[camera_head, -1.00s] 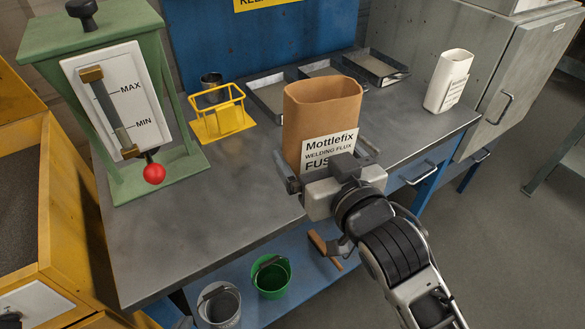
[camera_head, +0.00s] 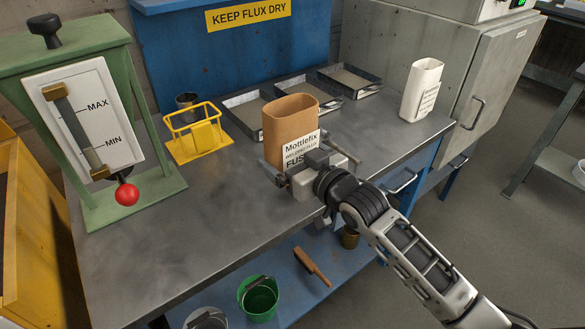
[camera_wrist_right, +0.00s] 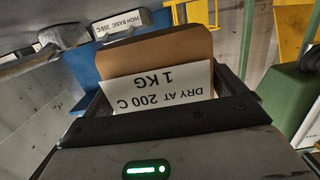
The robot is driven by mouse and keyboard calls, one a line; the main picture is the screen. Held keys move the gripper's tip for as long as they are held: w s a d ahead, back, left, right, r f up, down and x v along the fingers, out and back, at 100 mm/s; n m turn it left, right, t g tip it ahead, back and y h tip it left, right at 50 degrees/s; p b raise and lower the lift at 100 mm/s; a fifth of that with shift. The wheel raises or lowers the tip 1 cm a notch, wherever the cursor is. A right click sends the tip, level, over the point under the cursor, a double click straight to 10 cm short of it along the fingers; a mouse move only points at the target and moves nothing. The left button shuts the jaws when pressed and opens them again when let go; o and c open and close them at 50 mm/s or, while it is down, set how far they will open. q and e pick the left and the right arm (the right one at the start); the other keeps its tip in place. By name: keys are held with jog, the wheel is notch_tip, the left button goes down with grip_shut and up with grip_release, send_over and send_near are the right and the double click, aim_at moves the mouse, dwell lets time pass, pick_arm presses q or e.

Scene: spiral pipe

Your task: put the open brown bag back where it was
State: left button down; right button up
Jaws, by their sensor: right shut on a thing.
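The open brown bag (camera_head: 290,115) is upright over the grey bench, in front of the trays, its open top facing up. Its white label reads "Mottlefix welding flux". My right gripper (camera_head: 308,168) is shut on the bag's lower part from the near right side. In the right wrist view the bag (camera_wrist_right: 160,50) sits between the fingers, with a label reading "DRY AT 200 C 1 KG". The bag's base is largely hidden, so I cannot tell whether it touches the bench. My left gripper is not in view.
The grey bench (camera_head: 150,235) has clear room left of the bag. Shallow trays (camera_head: 248,108) lie behind it. A yellow wire stand (camera_head: 197,135) and a green gauge frame (camera_head: 90,110) stand left. A white bag (camera_head: 421,90) stands at the right end.

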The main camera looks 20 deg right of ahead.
jog(key=shift+w+d+f, duration=0.1)
jog(key=shift+f, duration=0.85)
jog(key=shift+w+d+f, duration=0.1)
jog(key=shift+f, duration=0.8)
jog(key=shift+f, duration=0.15)
jog(key=o, duration=0.9)
jog(key=shift+c, duration=0.2)
jog(key=v, duration=1.2)
jog(key=s+a+f+g+h, duration=0.1)
jog(key=s+a+f+g, duration=0.1)
jog(key=s+f, duration=0.4)
jog(key=s+a+f+m+g+h, duration=0.1)
jog(key=s+a+f+g, duration=0.2)
jog(key=s+f, duration=0.4)
notch_tip(320, 180, down, 4)
jog(key=shift+s+a+r+g+h, duration=0.15)
jog(key=shift+s+r+g+h, duration=0.15)
jog(key=shift+h, duration=0.1)
